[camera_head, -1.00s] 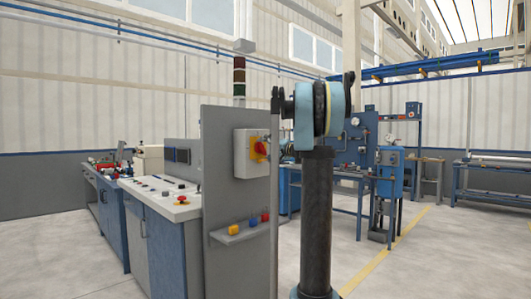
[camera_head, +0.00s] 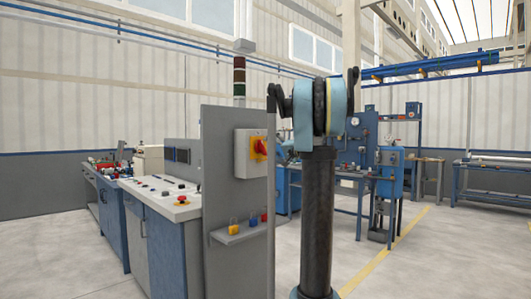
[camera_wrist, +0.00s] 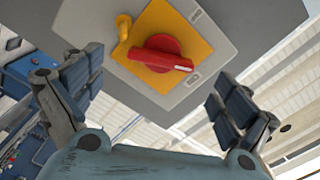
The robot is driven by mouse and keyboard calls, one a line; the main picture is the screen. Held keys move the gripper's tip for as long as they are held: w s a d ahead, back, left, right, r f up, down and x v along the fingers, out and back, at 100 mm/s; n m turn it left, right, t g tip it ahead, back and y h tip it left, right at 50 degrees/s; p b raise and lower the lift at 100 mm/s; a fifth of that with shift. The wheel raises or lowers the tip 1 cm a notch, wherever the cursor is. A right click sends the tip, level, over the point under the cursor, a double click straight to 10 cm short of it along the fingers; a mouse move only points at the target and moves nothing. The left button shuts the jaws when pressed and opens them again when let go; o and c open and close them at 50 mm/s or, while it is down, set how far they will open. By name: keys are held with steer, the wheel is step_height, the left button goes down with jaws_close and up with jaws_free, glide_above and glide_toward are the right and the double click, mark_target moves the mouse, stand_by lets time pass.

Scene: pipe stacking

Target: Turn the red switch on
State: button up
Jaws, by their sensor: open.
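The red switch (camera_wrist: 162,53) is a rotary knob on a square yellow plate (camera_wrist: 195,38), on the front of a light grey box (camera_wrist: 222,25). In the wrist view its handle points right and slightly down. A small yellow piece (camera_wrist: 122,35) sits beside the knob. My gripper (camera_wrist: 155,86) is open and empty, its two dark-padded fingers spread wide, with the knob ahead of the gap and apart from both.
A control console (camera_head: 160,197) stands left of the panel (camera_head: 222,260). Open floor lies to the right.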

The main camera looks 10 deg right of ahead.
steer(key=v, duration=1.3)
steer(key=s+a+f+n+g+h, duration=0.1)
steer(key=s+a+f+g, duration=0.5)
steer(key=s+a+f, duration=0.7)
steer(key=shift+a+f+n+h, duration=0.35)
steer(key=shift+f+n, duration=0.25)
steer(key=shift+n, duration=0.2)
